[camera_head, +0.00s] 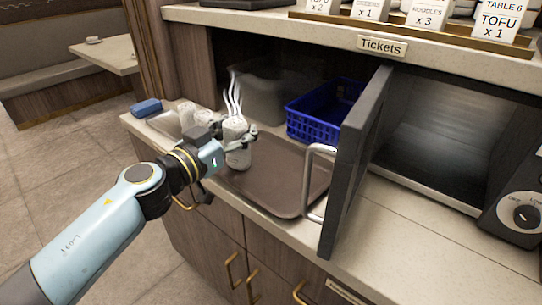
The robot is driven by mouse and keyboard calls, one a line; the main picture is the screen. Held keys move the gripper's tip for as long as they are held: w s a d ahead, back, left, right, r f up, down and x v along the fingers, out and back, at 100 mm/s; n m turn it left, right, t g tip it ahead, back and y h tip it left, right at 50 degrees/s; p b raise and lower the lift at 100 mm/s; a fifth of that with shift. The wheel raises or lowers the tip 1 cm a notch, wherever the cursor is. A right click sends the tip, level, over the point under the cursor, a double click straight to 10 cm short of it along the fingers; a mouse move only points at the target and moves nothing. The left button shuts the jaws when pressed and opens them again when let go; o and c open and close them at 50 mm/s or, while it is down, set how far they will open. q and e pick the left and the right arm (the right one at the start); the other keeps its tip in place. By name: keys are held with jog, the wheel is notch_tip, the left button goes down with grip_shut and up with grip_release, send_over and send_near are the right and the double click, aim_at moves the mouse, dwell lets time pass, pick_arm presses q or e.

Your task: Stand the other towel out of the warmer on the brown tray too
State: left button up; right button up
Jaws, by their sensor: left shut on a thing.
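My left gripper (244,136) is shut on a pale rolled towel (238,157), which is upright over the left part of the brown tray (272,182). The fingers cover its middle. I cannot tell whether its lower end touches the tray. White wisps of steam rise above it. The warmer (430,110) is at the right with its dark door (354,165) swung open, the handle toward the tray. The part of its inside that shows looks empty. My right gripper is not in view.
A blue basket (318,125) stands behind the tray. Several pale upright items (187,114) and a blue block (146,108) are at the counter's left end. The open door and handle stand over the tray's right side. The tray's middle is clear.

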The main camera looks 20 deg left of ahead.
pick_arm(q)
jog(key=w+d+r+y+p, duration=0.1)
jog(key=w+d+r+p, duration=0.1)
jog(key=d+r+p, duration=0.35)
jog(key=b, duration=1.2)
send_over(278, 183)
jog(key=shift+n, duration=0.3)
notch_tip(278, 183, down, 12)
jog(key=shift+d+r, duration=0.1)
jog(key=shift+r, duration=0.15)
jog(key=shift+r+p, duration=0.2)
jog(key=shift+p, duration=0.1)
jog(key=shift+f, duration=0.15)
jog(key=o, duration=1.4)
jog(key=shift+c, duration=0.2)
